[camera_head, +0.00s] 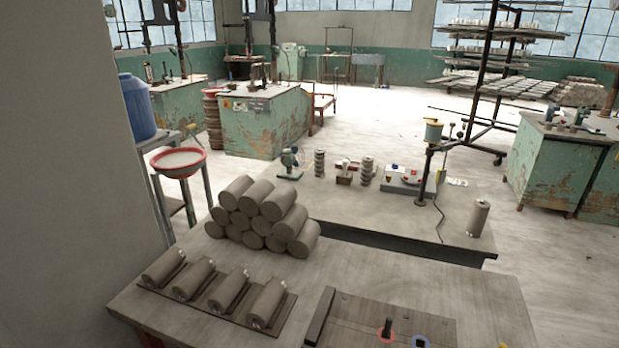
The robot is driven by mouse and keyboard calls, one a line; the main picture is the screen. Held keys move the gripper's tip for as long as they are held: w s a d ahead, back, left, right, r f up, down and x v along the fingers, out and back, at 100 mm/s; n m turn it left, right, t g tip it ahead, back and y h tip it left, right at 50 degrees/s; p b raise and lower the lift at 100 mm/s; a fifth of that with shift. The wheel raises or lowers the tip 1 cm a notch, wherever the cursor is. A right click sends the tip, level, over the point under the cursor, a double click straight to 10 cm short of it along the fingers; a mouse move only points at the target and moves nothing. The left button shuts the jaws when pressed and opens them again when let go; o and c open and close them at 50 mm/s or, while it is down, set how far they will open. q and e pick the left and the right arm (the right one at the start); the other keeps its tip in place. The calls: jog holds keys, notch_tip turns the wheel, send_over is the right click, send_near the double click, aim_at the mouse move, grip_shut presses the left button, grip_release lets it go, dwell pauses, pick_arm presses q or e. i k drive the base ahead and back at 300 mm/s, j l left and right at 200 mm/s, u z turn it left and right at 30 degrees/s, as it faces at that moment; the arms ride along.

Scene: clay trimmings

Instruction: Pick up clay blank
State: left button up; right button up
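Several grey-brown clay blanks, all cylinders, are in the head view. A stacked pile of clay blanks (262,214) lies on the near table, left of the picture's middle. In front of it, a row of separate blanks lies on a flat rack, the rightmost being a clay blank (268,303) and the leftmost another blank (163,268). One more cylinder like them, a lone clay blank (478,218), stands upright on the farther table at the right. Neither of my grippers is in the view, so I cannot see their state.
The near table (420,275) carries a board (360,322) with red and blue ringed parts at its front. The farther table (330,205) holds small tools and a post (428,165). A grey wall (55,180) closes the left side. Open floor (570,260) lies right.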

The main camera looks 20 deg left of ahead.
aim_at(165, 266)
jog(key=u, duration=1.65)
jog(key=i+j+z, duration=0.1)
jog(key=j, duration=0.25)
jog(key=i+j+z, duration=0.1)
jog(key=i+j, duration=0.2)
jog(key=i+j+z, duration=0.1)
jog(key=j, duration=0.35)
